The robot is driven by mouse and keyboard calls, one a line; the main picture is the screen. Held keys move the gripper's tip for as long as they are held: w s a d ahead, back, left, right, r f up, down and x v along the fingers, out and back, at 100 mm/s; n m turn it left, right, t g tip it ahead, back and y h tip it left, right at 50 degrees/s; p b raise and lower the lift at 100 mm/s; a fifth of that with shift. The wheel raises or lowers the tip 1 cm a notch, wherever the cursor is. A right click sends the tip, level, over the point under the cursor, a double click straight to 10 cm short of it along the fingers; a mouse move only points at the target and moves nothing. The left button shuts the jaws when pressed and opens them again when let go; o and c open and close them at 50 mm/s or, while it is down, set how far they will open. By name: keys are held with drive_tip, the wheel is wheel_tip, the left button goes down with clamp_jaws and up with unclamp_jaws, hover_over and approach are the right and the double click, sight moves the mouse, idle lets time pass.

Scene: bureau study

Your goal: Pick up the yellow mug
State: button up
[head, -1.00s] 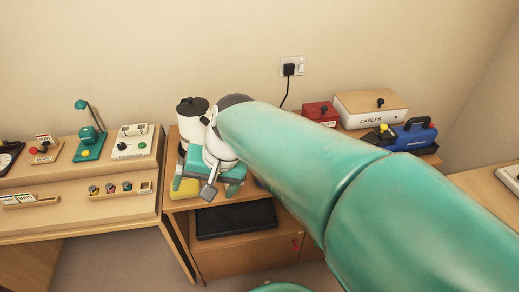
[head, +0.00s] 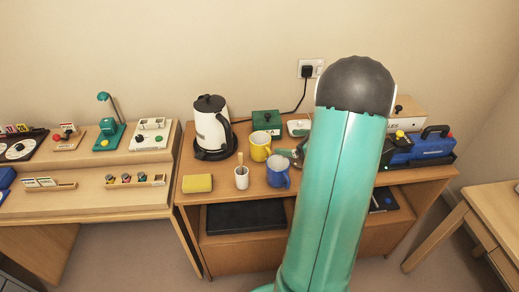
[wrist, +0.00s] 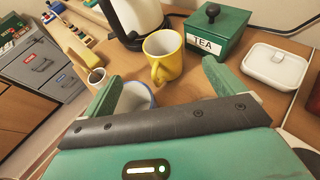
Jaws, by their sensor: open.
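The yellow mug (head: 260,147) stands upright on the wooden cabinet top, behind the blue mug (head: 278,173). In the wrist view the yellow mug (wrist: 168,58) lies just beyond the fingertips, roughly between their lines, with its handle on the near left side. My gripper (wrist: 163,80) is open with nothing held. In the head view my arm hides most of the gripper; a small part (head: 291,153) shows right of the yellow mug. The blue mug (wrist: 136,97) is partly hidden behind my left finger and the gripper body.
A kettle (head: 211,128) stands left of the yellow mug and a green TEA box (head: 266,122) behind it. A white cup (head: 241,178) and a yellow sponge (head: 198,183) sit at the front left. A white lidded dish (wrist: 277,65) is to the right.

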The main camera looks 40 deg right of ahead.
approach(253, 138)
drive_tip(key=shift+x, duration=2.95)
drive_tip(key=shift+c, duration=0.4)
drive_tip(key=c, duration=1.5)
drive_tip(key=shift+r, duration=0.1)
